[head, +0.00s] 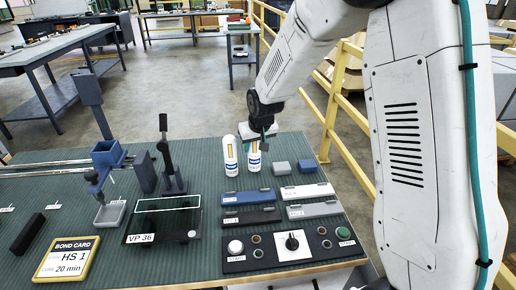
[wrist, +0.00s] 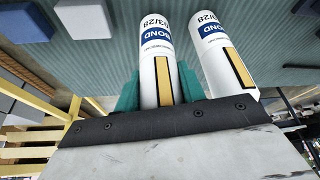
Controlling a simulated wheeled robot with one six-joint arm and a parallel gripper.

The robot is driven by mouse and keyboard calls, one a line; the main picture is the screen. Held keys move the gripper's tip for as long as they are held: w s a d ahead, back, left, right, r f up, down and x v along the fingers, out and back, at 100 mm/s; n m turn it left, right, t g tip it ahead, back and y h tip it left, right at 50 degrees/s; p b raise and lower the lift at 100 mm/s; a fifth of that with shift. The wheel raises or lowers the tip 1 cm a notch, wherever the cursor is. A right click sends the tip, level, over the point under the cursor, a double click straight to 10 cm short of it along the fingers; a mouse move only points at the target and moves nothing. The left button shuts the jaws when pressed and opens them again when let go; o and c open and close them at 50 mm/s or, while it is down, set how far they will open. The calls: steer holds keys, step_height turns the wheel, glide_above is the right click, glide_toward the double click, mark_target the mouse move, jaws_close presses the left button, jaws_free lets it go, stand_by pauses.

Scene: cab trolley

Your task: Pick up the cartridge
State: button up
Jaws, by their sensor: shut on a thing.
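Two white cartridges with blue "BOND" labels and a yellow-and-black strip stand upright side by side on the green ribbed bench. My gripper (head: 260,139) is above the right cartridge (head: 253,160) in the head view. In the wrist view the teal fingers of my gripper (wrist: 160,88) are shut on that cartridge (wrist: 157,45), one on each side. The other cartridge (head: 230,156) stands close beside it, outside the fingers; it is on the right in the wrist view (wrist: 222,55). I cannot tell whether the held cartridge touches the bench.
A grey block (head: 281,168) and a blue block (head: 307,166) lie right of the cartridges. Flat labelled bars, including a blue one (head: 248,197), lie in front. A clamp stand (head: 172,170) is to the left. A control panel (head: 290,246) is at the front edge.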

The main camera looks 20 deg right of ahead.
steer(key=s+r, duration=0.3)
steer(key=s, duration=1.3)
steer(key=shift+d+r, duration=0.2)
steer(key=shift+r, duration=0.2)
